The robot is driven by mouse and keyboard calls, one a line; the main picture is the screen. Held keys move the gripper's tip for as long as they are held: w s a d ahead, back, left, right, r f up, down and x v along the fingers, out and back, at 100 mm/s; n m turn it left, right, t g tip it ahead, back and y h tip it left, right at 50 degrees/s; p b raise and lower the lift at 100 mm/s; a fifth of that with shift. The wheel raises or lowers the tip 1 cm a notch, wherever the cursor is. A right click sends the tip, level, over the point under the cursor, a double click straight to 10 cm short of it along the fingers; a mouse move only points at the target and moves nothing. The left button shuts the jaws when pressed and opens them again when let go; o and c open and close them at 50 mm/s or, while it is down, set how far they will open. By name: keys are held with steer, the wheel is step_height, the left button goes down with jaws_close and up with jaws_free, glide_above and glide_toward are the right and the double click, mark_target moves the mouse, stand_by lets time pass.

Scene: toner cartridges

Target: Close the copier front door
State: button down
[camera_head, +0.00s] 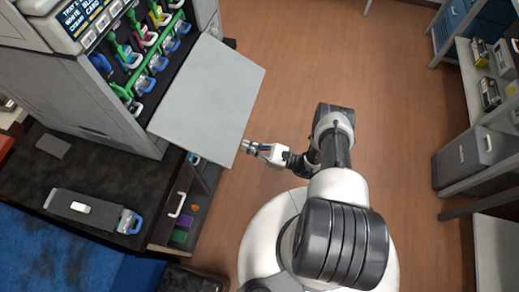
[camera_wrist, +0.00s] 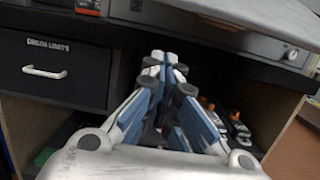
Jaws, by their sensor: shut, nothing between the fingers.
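The copier (camera_head: 75,85) stands at the upper left in the head view. Its front door (camera_head: 208,92) is a light grey panel, folded open and sticking out over the floor. Colored cartridges with handles show in the opening behind it. My gripper (camera_head: 246,147) is shut and empty, close to the door's near outer corner. In the wrist view, the fingers of my gripper (camera_wrist: 160,65) are together, and a grey panel edge (camera_wrist: 270,25) crosses the upper right, probably the door. I cannot tell whether the gripper touches the door.
Under the copier is a dark cabinet with a drawer (camera_wrist: 55,70) and a lower shelf with items. A cartridge (camera_head: 90,210) lies on the dark top at left. Shelving with a grey case (camera_head: 475,155) stands at right. The wooden floor (camera_head: 320,60) between is clear.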

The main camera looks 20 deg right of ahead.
steer(key=shift+w+a+r, duration=0.15)
steer(key=shift+a+r, duration=0.05)
steer(key=shift+r, duration=0.8)
steer(key=shift+w+a+r, duration=0.15)
steer(key=shift+a+r, duration=0.05)
steer(key=shift+r, duration=0.8)
